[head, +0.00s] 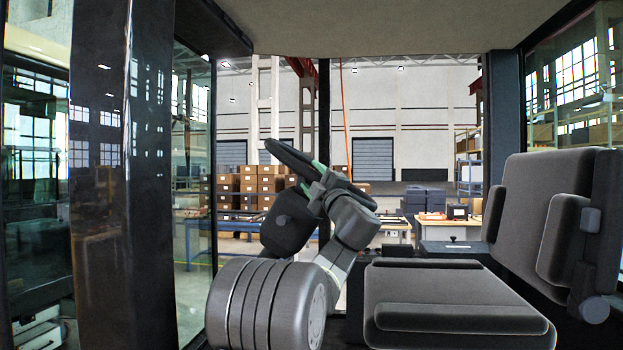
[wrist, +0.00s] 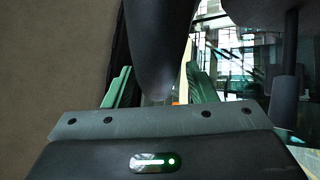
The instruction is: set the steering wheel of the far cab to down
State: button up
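The steering wheel (head: 288,157) is a dark rim seen nearly edge-on in the head view, sloping down to the right inside the cab. My gripper (head: 314,172) is at the wheel, with a bit of green finger showing; my arm hides the column and much of the wheel. In the wrist view, a dark rounded part, apparently the wheel rim (wrist: 160,45), lies between the two green fingers of my gripper (wrist: 158,82). The fingers stand apart, with a gap by the left one; contact on the right is unclear.
A grey seat (head: 445,297) with a backrest (head: 540,200) fills the right of the cab. A dark pillar (head: 125,190) stands at left, and the roof (head: 390,28) is overhead. Boxes (head: 262,187) and worktables (head: 447,228) are outside, beyond the cab.

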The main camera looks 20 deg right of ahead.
jog(key=shift+a+r, duration=0.1)
jog(key=shift+a, duration=0.1)
jog(key=b+v, duration=0.4)
jog(key=v, duration=1)
jog(key=shift+w+d, duration=0.1)
jog(key=p+x, duration=0.4)
jog(key=x, duration=1)
jog(key=shift+r, duration=0.15)
jog(key=shift+a+r, duration=0.15)
jog(key=shift+a, duration=0.2)
